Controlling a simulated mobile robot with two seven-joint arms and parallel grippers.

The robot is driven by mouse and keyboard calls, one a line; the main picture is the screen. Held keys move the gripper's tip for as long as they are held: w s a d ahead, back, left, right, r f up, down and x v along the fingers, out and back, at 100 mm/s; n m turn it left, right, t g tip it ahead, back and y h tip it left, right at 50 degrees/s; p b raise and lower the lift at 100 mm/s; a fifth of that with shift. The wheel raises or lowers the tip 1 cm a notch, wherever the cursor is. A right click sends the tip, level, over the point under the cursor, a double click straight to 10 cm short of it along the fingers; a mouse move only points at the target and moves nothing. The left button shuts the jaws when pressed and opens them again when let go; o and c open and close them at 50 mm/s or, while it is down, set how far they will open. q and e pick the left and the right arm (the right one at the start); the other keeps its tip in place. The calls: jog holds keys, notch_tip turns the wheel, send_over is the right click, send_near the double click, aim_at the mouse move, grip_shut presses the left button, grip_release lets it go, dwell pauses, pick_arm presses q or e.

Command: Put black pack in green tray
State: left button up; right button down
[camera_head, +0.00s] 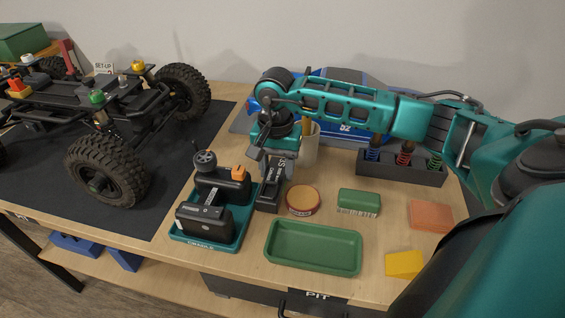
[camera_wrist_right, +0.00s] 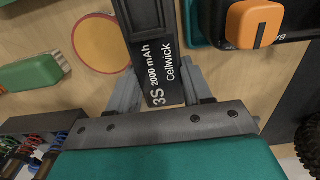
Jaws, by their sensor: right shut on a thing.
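The black pack (camera_head: 269,194) has white lettering and is between the teal caddy and a round tin. My right gripper (camera_head: 277,160) comes down on its far end and is shut on it. In the right wrist view the black pack (camera_wrist_right: 158,55) reads "3S 2000 mAh Cellwick" and sits between the fingers of the right gripper (camera_wrist_right: 160,90). I cannot tell whether it touches the table. The green tray (camera_head: 313,262) is empty, on the table's front part, right of and nearer than the pack. My left gripper is not in view.
A teal caddy (camera_head: 206,244) holding a black radio and another black item stands close left of the pack. A round tin (camera_head: 303,200), green box (camera_head: 359,201), orange block (camera_head: 431,215) and yellow block (camera_head: 404,264) lie around the tray. A crawler (camera_head: 110,170) stands left.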

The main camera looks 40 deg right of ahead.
aim_at(281, 162)
jog(key=shift+f, duration=0.75)
jog(key=w+d, duration=0.2)
jog(key=d, duration=0.1)
jog(key=shift+w+f, duration=0.25)
jog(key=shift+f, duration=0.1)
jog(key=shift+d+f, duration=0.1)
jog(key=shift+f, duration=0.15)
jog(key=shift+f, duration=0.1)
jog(key=shift+c, duration=2.4)
grip_release()
